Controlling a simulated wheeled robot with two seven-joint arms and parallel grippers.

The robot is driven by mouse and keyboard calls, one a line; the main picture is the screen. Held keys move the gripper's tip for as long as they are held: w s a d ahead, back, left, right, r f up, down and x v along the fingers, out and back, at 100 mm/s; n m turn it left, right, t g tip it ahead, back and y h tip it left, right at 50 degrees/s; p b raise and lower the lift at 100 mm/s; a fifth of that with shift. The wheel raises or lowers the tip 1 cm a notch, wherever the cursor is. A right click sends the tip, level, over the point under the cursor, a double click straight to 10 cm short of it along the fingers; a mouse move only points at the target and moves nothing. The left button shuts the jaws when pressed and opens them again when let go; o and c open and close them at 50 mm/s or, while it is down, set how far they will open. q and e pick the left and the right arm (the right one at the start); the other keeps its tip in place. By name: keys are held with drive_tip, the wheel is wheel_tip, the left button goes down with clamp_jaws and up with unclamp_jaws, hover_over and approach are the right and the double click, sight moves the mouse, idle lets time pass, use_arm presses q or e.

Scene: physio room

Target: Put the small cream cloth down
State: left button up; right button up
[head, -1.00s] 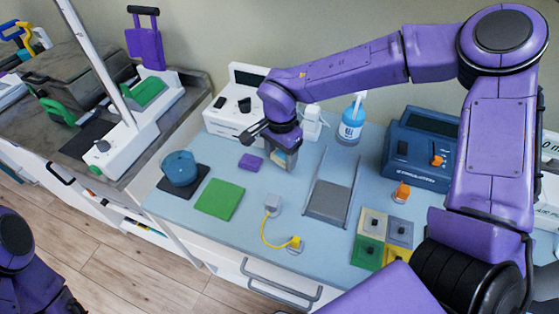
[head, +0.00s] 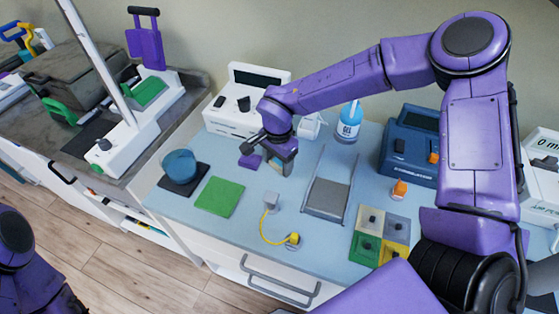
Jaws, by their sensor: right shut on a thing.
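My right gripper (head: 277,164) is over the blue worktop (head: 228,168), near its back edge, pointing down. It is shut on a small pale thing, taken to be the small cream cloth, which is mostly hidden by the fingers. I cannot tell whether the cloth touches the worktop. A green cloth (head: 219,196) lies flat nearer the front left. My left gripper is out of view; only part of that arm shows at lower left.
A blue round tub (head: 180,166) stands on a dark mat at left. A white device (head: 236,118) stands behind the gripper. A grey tray (head: 327,196), gel bottle (head: 348,122) and blue stimulator (head: 408,150) are to the right. A yellow lead (head: 268,232) lies in front.

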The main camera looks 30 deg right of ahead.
sight(278, 163)
drive_tip(key=o, duration=0.8)
drive_tip(key=shift+s+f, duration=0.35)
drive_tip(key=shift+f, duration=0.3)
drive_tip(key=r, duration=0.9)
drive_tip(key=w+r, duration=0.1)
drive_tip(key=r, duration=0.3)
drive_tip(key=shift+r, duration=0.3)
drive_tip(key=shift+s, duration=0.1)
